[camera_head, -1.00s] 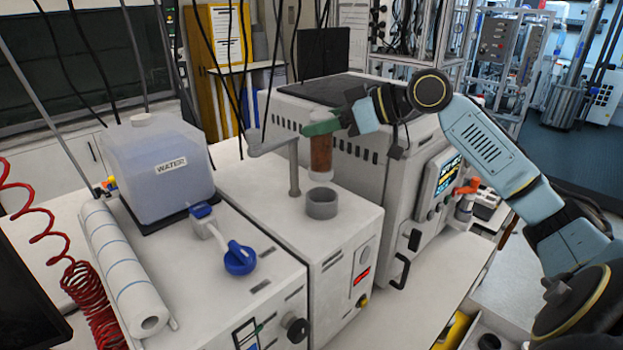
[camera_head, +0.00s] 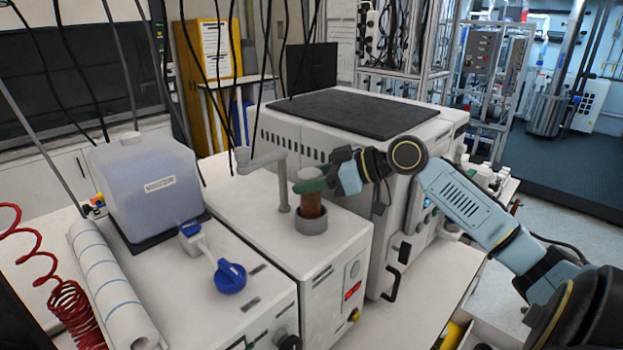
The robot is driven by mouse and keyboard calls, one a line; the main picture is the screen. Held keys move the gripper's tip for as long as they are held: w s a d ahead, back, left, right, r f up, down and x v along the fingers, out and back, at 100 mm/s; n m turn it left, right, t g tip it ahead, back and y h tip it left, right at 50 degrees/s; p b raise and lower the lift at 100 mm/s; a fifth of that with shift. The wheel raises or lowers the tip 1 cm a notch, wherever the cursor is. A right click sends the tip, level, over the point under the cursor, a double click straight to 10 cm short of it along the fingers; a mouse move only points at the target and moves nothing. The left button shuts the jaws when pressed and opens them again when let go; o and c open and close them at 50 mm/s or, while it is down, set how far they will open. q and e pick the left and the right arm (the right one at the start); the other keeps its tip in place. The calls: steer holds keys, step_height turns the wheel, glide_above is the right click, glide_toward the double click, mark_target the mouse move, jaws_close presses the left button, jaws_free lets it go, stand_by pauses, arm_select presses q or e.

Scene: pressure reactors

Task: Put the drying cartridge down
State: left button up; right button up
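The drying cartridge (camera_head: 311,205) is a brown cylinder with a pale top. It stands upright with its lower end inside the grey ring holder (camera_head: 311,224) on top of a white machine. My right gripper (camera_head: 311,185) has its green fingers around the cartridge's upper part, just under the pale cap, and looks shut on it. The cartridge's bottom is hidden by the ring. My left gripper is not in view.
A grey post with a crank-like arm (camera_head: 283,185) stands just left of the cartridge. A large white machine with a dark top (camera_head: 354,112) stands behind.

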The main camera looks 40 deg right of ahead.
steer(key=o, duration=0.4)
steer(key=shift+r, duration=0.2)
steer(key=shift+s+d+r, duration=0.1)
steer(key=shift+s+d, duration=0.25)
steer(key=shift+s, duration=0.15)
steer(key=b+v, duration=0.2)
steer(key=v, duration=0.8)
steer(key=shift+s+d+r, duration=0.15)
steer(key=shift+s+r, duration=0.1)
